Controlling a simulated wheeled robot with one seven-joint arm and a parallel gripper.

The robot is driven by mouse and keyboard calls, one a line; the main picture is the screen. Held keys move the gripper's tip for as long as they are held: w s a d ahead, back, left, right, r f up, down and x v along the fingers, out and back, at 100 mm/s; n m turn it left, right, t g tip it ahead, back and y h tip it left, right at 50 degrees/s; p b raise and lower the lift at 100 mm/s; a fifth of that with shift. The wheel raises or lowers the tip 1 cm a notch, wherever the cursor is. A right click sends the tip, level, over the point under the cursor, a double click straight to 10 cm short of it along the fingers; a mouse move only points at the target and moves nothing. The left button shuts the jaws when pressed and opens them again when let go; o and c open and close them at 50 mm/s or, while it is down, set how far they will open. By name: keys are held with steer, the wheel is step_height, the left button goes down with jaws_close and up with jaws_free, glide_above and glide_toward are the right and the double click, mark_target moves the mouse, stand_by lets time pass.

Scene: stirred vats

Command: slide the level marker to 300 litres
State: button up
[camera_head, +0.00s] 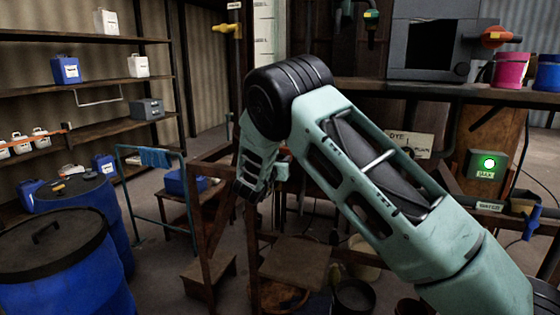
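A white upright gauge board (265,38) with faint graduations stands at the top centre, cut off by the top edge. Its figures are too small to read. A yellow pointer-like piece (229,28) sits just left of the board; it may be the level marker, but I cannot be sure. My arm reaches in from the lower right, bends at a black joint, and its far part points down and away. The end of my arm (250,186) is small and dark, well below the yellow piece and apart from it. I cannot make out the fingers.
Blue drums (65,262) with dark lids stand at lower left, before shelves of containers. A blue rail (150,195) stands behind them. A bench at right bears a grey cabinet (432,45) and a pink bucket (510,69). A green-lit box (487,164) hangs below.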

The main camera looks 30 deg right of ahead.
jaws_close()
step_height(320, 180, up, 22)
steer(key=p, duration=0.8)
steer(key=shift+p, duration=0.4)
steer(key=o, duration=0.9)
jaws_free()
steer(key=shift+f, duration=0.1)
steer(key=shift+b+v, duration=3.85)
steer(key=shift+v, duration=4.9)
